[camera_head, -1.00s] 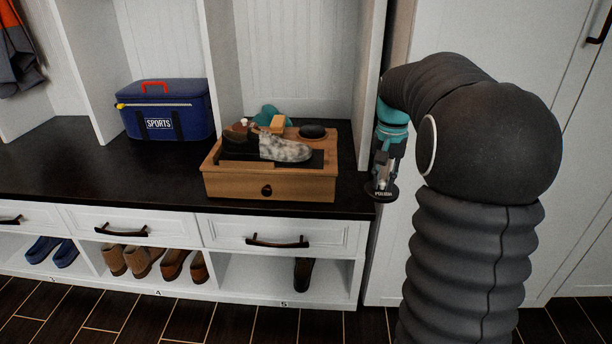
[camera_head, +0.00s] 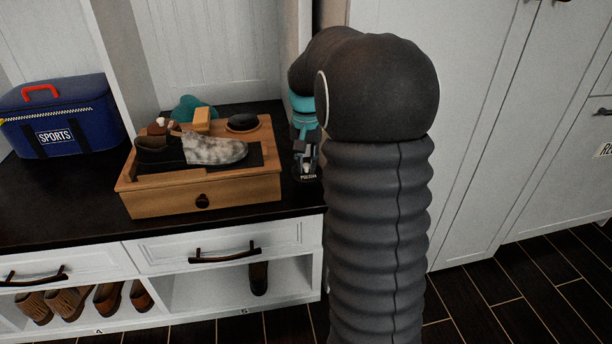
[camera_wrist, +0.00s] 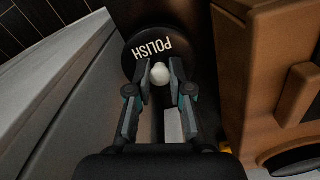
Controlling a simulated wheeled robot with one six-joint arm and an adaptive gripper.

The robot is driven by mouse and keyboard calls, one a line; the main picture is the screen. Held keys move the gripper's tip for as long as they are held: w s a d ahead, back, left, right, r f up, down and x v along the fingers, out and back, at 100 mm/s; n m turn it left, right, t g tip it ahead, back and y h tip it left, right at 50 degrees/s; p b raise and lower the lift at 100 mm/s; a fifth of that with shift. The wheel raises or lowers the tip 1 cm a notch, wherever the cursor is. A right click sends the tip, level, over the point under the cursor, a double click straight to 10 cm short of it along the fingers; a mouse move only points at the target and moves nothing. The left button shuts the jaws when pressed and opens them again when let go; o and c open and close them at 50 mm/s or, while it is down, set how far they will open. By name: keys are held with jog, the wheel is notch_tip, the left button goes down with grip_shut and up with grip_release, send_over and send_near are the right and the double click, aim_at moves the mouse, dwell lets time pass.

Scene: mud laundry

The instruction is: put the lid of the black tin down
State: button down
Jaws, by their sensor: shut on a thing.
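The lid is a black disc marked POLISH with a pale round knob; it shows in the wrist view (camera_wrist: 150,42) and small in the head view (camera_head: 308,178). My gripper (camera_wrist: 159,76) is shut on the lid's knob; in the head view my gripper (camera_head: 306,164) is beside the right side of the wooden box (camera_head: 215,200). The lid is near the bench's right end; whether it touches the bench top, I cannot tell. A round black thing (camera_head: 242,121) in the back right of the box may be the black tin.
A two-toned shoe (camera_head: 215,150) lies on the box, with a tan block (camera_head: 202,118) and a teal thing (camera_head: 188,106) behind it. A blue sports bag (camera_head: 60,115) stands at the left. The dark bench top (camera_head: 60,198) is clear left of the box.

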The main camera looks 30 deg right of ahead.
aim_at(307, 171)
jog(key=shift+f, duration=1.85)
jog(key=shift+f+b, duration=0.1)
jog(key=shift+b, duration=0.2)
jog(key=shift+f, duration=0.35)
jog(key=c, duration=1.1)
grip_release()
jog(key=shift+o, duration=0.2)
